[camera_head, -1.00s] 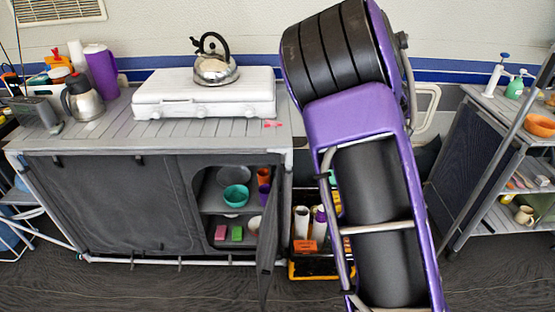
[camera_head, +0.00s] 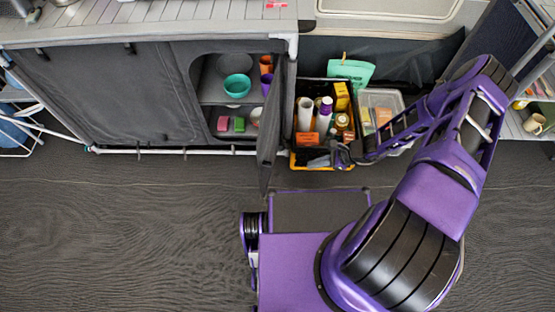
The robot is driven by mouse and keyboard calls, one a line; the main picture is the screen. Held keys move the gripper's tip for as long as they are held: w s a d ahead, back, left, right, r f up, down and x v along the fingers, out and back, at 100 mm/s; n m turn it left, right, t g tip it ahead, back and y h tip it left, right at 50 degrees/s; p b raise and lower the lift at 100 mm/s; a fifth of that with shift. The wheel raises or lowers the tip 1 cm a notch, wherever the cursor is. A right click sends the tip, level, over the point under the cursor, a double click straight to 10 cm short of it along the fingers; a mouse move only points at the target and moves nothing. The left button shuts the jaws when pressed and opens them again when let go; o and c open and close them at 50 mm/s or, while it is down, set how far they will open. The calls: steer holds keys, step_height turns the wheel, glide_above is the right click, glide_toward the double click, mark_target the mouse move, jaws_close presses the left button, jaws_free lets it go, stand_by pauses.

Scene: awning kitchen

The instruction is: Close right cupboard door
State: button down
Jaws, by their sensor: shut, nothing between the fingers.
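The right cupboard door (camera_head: 268,145) is a narrow dark grey panel seen nearly edge-on. It stands open, swung out towards me from the right side of the cupboard (camera_head: 120,95). The opening shows shelves with a teal bowl (camera_head: 237,86), orange and purple cups, and pink and green blocks. My gripper (camera_head: 338,156) is small and dark at the end of my arm, in front of the crate to the right of the door. It is shut and empty, and appears apart from the door. Its fingertips are hard to make out.
A black and yellow crate (camera_head: 299,160) of bottles and boxes stands right of the cupboard, with a clear bin (camera_head: 392,98) beside it. A shelf rack (camera_head: 513,125) stands at the far right. The floor (camera_head: 130,230) in front of the cupboard is clear.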

steer(key=w+a+f, duration=0.1)
steer(key=a+f, duration=0.2)
steer(key=a, duration=0.3)
steer(key=w+a+f+b, duration=0.1)
steer(key=w+a+f, duration=0.1)
steer(key=a, duration=0.4)
steer(key=shift+w+f+m+t+y, duration=0.3)
steer(key=shift+f, duration=0.4)
steer(key=shift+a, duration=0.1)
